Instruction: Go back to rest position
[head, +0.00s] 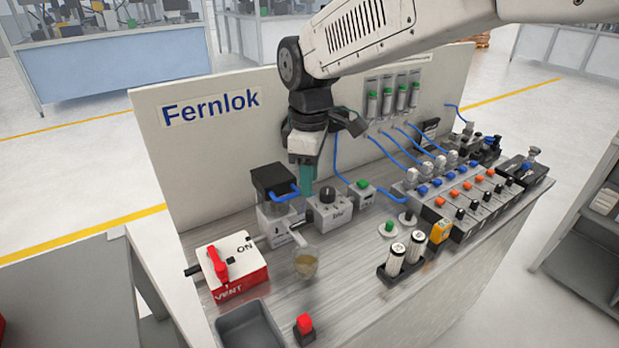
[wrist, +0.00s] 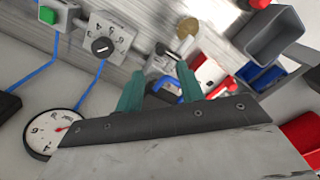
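My gripper (head: 306,188) hangs over the bench from the arm, with its teal fingers pointing down. In the wrist view my gripper (wrist: 161,68) has its two fingers apart, with no object clearly held between them. A black-topped unit with a blue handle (head: 284,191) stands just left of the fingers in the head view. The blue handle (wrist: 170,92) shows between and behind the fingers in the wrist view, partly hidden. I cannot tell whether a finger touches it.
A grey dial box (head: 329,206) stands close right of the fingers. A red-and-white switch box (head: 233,265), a grey bin (head: 248,328) and a red button (head: 304,325) are at the front left. The Fernlok back panel (head: 215,140) rises behind. A round gauge (wrist: 52,132) shows in the wrist view.

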